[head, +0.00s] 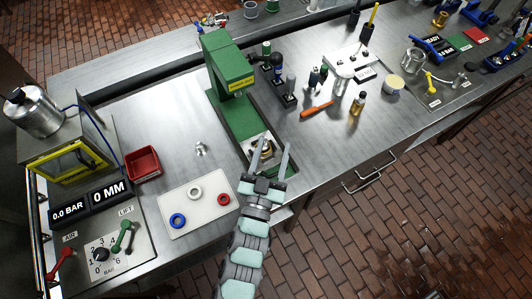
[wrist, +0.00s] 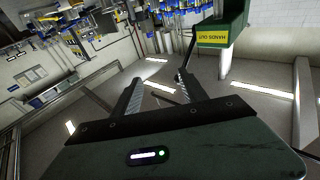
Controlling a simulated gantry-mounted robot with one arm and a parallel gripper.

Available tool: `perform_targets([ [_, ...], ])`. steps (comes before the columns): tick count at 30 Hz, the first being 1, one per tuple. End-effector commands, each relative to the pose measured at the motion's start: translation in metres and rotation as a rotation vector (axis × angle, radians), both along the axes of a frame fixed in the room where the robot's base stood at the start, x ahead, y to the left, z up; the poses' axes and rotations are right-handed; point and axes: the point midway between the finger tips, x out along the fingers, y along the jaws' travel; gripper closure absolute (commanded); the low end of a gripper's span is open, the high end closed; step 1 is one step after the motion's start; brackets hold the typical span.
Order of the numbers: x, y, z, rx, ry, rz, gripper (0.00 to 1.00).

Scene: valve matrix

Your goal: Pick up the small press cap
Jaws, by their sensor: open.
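A small silver metal piece (head: 201,149), which looks like the small press cap, stands on the bench left of the green press (head: 238,118). My gripper (head: 271,148) is open at the front of the press base, to the right of that piece and apart from it. The fingers reach over a pale block with a brass-coloured part (head: 264,149) on the press base; whether they touch it I cannot tell. In the wrist view my gripper (wrist: 160,79) shows spread, empty fingers, and no cap is seen there.
A white tray (head: 185,219) holds blue, white and red rings left of my arm. A red bin (head: 143,163) and a lever panel (head: 95,248) are farther left. An orange-handled tool (head: 317,108) lies right. Bench around the silver piece is clear.

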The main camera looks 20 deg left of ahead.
Motion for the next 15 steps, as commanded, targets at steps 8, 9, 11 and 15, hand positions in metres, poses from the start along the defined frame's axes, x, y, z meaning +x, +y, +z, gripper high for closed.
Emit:
perform_targets([
  [8,-0.02,0.033,-0.093,-0.064,0.269,0.131,0.5],
  [9,-0.021,0.034,-0.097,-0.069,0.284,0.14,0.5],
  [11,-0.02,0.037,-0.102,-0.074,0.301,0.149,0.5],
  [15,-0.005,0.043,-0.105,-0.074,0.308,0.153,0.5],
])
